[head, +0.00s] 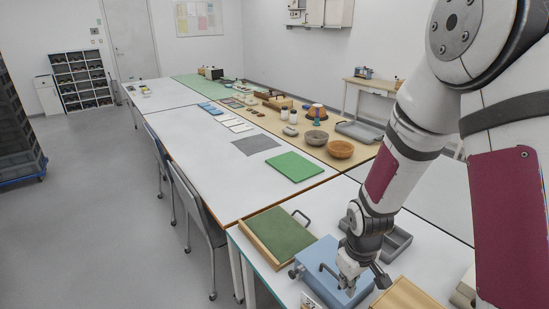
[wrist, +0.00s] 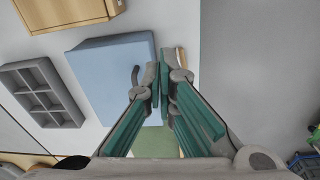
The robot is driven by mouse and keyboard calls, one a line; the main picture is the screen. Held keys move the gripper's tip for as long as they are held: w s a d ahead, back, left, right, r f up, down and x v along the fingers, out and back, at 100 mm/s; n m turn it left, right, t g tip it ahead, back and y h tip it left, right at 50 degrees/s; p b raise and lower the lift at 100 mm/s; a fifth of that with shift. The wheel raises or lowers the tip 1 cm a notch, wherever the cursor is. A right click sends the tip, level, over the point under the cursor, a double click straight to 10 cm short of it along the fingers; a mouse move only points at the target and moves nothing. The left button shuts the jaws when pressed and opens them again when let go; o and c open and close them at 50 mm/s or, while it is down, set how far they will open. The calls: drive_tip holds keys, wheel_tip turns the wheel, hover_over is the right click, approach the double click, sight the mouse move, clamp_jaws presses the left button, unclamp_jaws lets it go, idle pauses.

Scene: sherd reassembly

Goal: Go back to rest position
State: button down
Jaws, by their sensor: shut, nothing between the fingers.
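My gripper (head: 352,286) is low over the near table, at the front of a blue box (head: 318,257) with a dark handle. In the wrist view my gripper (wrist: 160,78) has its two fingers close together at the right edge of the blue box (wrist: 100,72), with nothing held between them. Whether the fingers touch the box cannot be told. My arm reaches down from the upper right in the head view and hides part of the table.
A green-lined wooden tray (head: 272,234) lies left of the blue box. A grey compartment tray (wrist: 40,92) and a wooden box (wrist: 62,14) are nearby. A long white table (head: 205,150) stretches away with a green mat (head: 293,166) and bowls beyond. Chairs stand along its left side.

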drive_tip(key=s+r+m+t, duration=0.2)
drive_tip(key=s+r+m, duration=0.15)
drive_tip(key=r, duration=1.55)
drive_tip(key=s+r+m+t, duration=0.2)
drive_tip(key=s+r, duration=1)
drive_tip(key=s, duration=0.1)
drive_tip(key=shift+d+t, duration=0.25)
drive_tip(key=shift+t, duration=0.05)
